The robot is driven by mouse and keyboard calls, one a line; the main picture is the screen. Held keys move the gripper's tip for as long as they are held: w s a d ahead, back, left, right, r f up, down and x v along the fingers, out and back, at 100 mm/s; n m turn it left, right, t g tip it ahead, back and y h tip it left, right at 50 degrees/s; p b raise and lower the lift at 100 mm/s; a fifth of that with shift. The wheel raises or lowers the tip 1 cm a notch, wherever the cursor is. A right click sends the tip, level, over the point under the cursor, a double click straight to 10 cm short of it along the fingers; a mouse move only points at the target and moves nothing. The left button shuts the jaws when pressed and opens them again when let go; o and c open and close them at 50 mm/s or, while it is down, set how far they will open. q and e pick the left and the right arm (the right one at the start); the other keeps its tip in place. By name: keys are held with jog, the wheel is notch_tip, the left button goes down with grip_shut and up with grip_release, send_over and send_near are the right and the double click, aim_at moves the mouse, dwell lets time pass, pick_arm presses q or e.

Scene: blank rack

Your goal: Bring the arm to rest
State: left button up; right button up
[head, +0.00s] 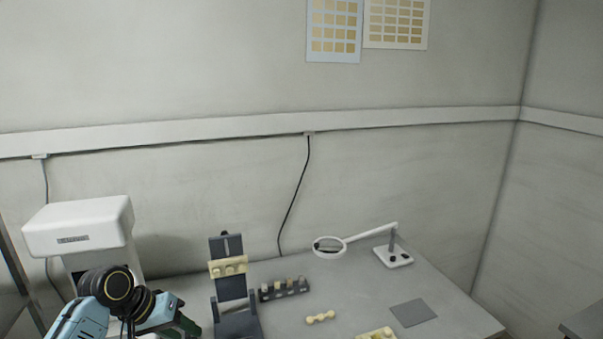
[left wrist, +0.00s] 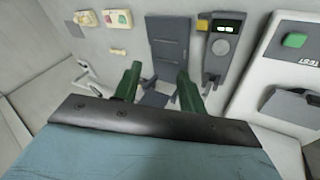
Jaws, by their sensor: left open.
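My left arm comes in at the lower left of the head view, with its gripper (head: 186,325) low over the bench beside the dark stand. In the left wrist view, the two green fingers of the gripper (left wrist: 159,72) are apart, and I see nothing held between them. The dark upright stand (head: 233,288) carries a beige bar with round knobs (head: 228,266). A dark panel (left wrist: 168,42) shows beyond the fingers in the wrist view. My right gripper is not in view.
A white machine (head: 80,228) stands behind my left arm. A small dark rack (head: 283,289) with several blocks, a loose beige piece (head: 320,317), a grey mat (head: 412,312) and a magnifier (head: 329,247) are on the bench. The bench's right side (head: 450,300) is mostly clear.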

pick_arm(q)
jog(key=s+d+f+m+y, duration=0.1)
jog(key=s+d+f, duration=0.1)
jog(key=s+f, duration=0.4)
jog(key=s+d+f+m+y, duration=0.1)
jog(key=s+d+f, duration=0.15)
jog(key=s, duration=0.65)
jog(key=s+a+r+y, duration=0.1)
jog(key=s+y, duration=0.2)
jog(key=s, duration=1.3)
notch_tip(320, 180, down, 30)
jog(key=s+g+b, duration=0.1)
jog(key=s+b, duration=0.1)
jog(key=b, duration=0.3)
jog(key=s+a+f+g+b, duration=0.1)
jog(key=s+a+f+b, duration=0.2)
jog(key=s+f, duration=1.3)
notch_tip(320, 180, down, 2)
jog(key=shift+a+m+b, duration=0.15)
jog(key=shift+m+b, duration=0.15)
jog(key=shift+b, duration=0.05)
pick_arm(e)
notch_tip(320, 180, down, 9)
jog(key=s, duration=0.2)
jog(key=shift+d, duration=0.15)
